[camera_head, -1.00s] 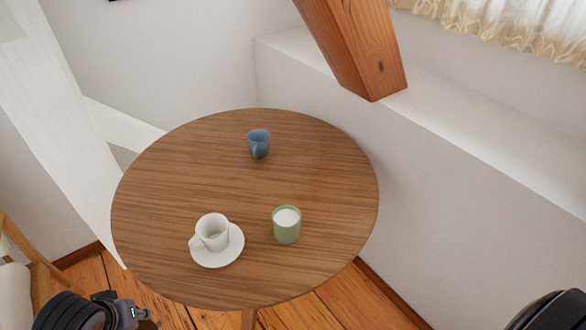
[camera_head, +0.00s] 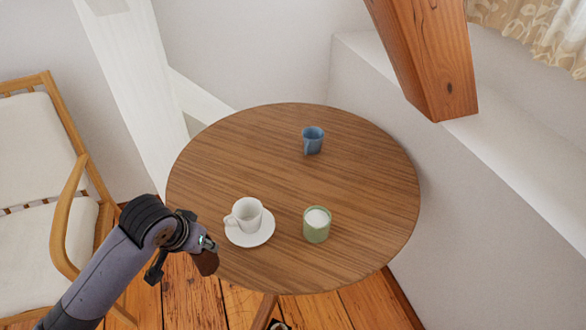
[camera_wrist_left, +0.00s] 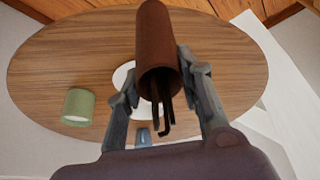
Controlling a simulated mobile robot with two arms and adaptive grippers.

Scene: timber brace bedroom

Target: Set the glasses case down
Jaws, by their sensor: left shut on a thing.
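The brown glasses case (camera_head: 206,263) is in the jaws of my left gripper (camera_head: 200,250), low at the left edge of the round wooden table (camera_head: 360,210). In the left wrist view the case (camera_wrist_left: 158,50) is a long brown tube with an open near end and dark thin parts showing at it. The fingers of my left gripper (camera_wrist_left: 158,88) are closed on its two sides. The case is held in the air; how far it is from the table edge is hard to tell. My right gripper is not in view.
A white cup (camera_head: 247,214) on a white saucer (camera_head: 250,238) stands near the left edge. A green candle (camera_head: 317,228) and a blue mug (camera_head: 312,141) stand on the table. The table's right side and middle are free. A timber brace (camera_head: 430,60) and chair (camera_head: 45,220) are nearby.

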